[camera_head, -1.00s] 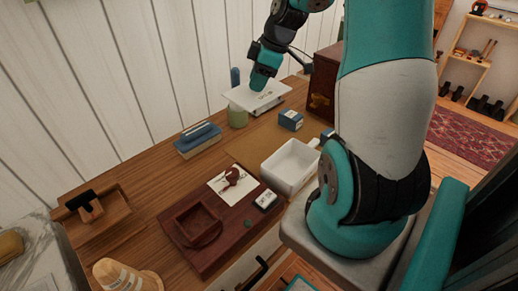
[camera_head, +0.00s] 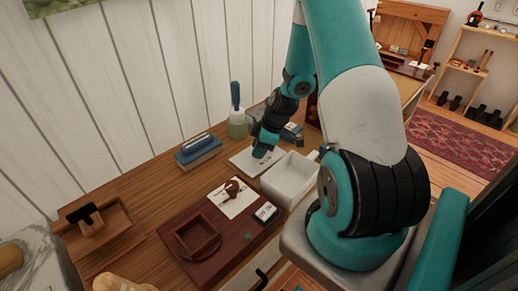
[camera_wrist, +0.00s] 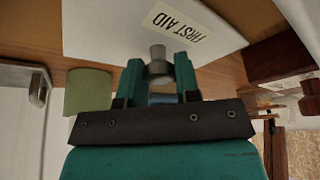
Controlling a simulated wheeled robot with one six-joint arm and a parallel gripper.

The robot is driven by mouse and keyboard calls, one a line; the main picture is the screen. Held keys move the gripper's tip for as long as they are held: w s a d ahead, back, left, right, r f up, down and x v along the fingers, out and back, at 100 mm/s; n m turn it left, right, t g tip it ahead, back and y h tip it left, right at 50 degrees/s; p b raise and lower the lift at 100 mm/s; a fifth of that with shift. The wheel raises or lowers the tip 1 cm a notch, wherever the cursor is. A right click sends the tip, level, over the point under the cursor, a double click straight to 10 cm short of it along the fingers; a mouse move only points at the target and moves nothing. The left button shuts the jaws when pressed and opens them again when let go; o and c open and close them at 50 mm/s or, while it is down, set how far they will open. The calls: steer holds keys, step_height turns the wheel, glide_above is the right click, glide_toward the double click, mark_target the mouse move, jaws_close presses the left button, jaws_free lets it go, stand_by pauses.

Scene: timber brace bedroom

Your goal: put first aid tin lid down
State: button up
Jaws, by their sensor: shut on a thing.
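The first aid tin lid (camera_head: 240,160) is a flat white plate, low over the desk, just left of the open white tin (camera_head: 291,177). I cannot tell whether it touches the desk. In the wrist view the lid (camera_wrist: 105,32) carries a FIRST AID label and a grey knob (camera_wrist: 157,52). My gripper (camera_wrist: 158,72) is shut on that knob. In the head view my gripper (camera_head: 262,152) is over the right part of the lid and hides some of it.
A green jar (camera_head: 237,128) with a blue handle stands behind the lid. Blue books (camera_head: 198,152) lie to its left. A dark wooden board (camera_head: 180,249) with a small tray, a paper with a red seal (camera_head: 232,188) and a small white box (camera_head: 265,212) are in front.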

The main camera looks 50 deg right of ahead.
steer(key=shift+f, duration=0.3)
steer(key=o, duration=0.9)
steer(key=shift+o, duration=0.2)
steer(key=b+v, duration=0.1)
steer(key=v, duration=1.1)
steer(key=a+r+g+y, duration=0.1)
steer(key=a+r, duration=0.4)
steer(key=a, duration=0.6)
steer(key=a+r, duration=0.6)
steer(key=a, duration=0.6)
steer(key=s+a+r+g, duration=0.1)
steer(key=s+a+r, duration=0.1)
steer(key=s+a, duration=0.4)
steer(key=s+a+r+m+g, duration=0.1)
steer(key=s+a+r, duration=0.1)
steer(key=s+a, duration=0.4)
steer(key=shift+s+a+r, duration=0.2)
steer(key=shift+s+r, duration=0.15)
steer(key=shift+s, duration=0.85)
